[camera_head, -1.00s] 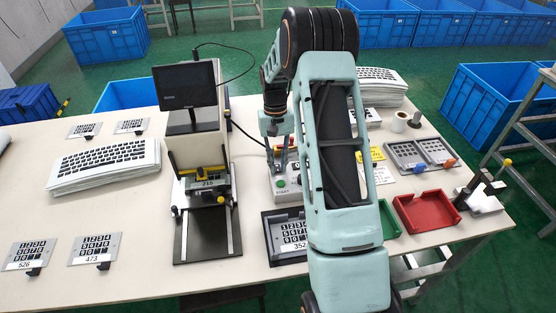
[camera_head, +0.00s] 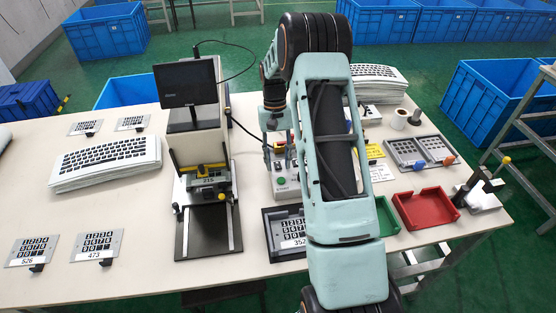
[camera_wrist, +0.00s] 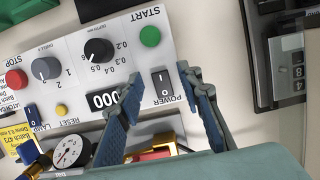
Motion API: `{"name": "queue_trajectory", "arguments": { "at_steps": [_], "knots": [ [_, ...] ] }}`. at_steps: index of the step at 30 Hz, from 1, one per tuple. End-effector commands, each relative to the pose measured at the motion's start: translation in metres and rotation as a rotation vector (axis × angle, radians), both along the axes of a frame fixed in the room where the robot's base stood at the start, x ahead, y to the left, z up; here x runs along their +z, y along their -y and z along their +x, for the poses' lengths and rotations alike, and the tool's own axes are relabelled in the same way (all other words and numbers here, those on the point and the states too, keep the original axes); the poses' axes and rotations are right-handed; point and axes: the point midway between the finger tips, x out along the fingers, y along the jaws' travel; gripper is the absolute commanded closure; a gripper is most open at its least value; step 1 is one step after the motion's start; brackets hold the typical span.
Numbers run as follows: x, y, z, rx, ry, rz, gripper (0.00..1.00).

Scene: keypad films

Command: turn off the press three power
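The power switch (camera_wrist: 160,85), a black rocker labelled POWER, sits on a light grey control panel (camera_wrist: 125,65) in the wrist view. I cannot tell which side of it is pressed. My gripper (camera_wrist: 161,74) is open, with one blue-grey finger on each side of the switch and nothing held between them. Whether the fingers touch the panel is unclear. The control box (camera_head: 285,188) stands on the table in the head view, partly hidden by my arm, with my gripper (camera_head: 278,150) over it.
Around the switch are a green START button (camera_wrist: 150,36), a black depth knob (camera_wrist: 98,50), a counter (camera_wrist: 105,98) and a gauge (camera_wrist: 68,152). A press with a screen (camera_head: 186,82) stands left of the box. A red tray (camera_head: 426,208) lies to the right.

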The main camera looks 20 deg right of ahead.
Motion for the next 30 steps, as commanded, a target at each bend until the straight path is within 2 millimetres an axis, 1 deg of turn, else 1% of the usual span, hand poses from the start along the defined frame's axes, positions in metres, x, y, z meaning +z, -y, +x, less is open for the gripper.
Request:
{"name": "queue_trajectory", "arguments": {
  "at_steps": [2,5,12,15,18,21,24,30],
  "knots": [
    [0.005,0.0,0.002,0.0,0.003,-0.001,0.67],
    [0.017,0.001,0.006,0.0,0.005,-0.001,0.67],
    [0.067,0.003,0.019,0.001,0.006,-0.001,0.67],
    [0.085,0.004,0.024,0.001,0.005,-0.001,0.67],
    [0.1,0.005,0.027,0.001,0.003,0.0,0.67],
    [0.11,0.006,0.029,0.0,0.002,0.0,0.67],
    [0.115,0.006,0.03,0.0,0.002,0.0,0.67],
    [0.116,0.006,0.03,0.0,0.0,0.0,0.67]
  ]
}}
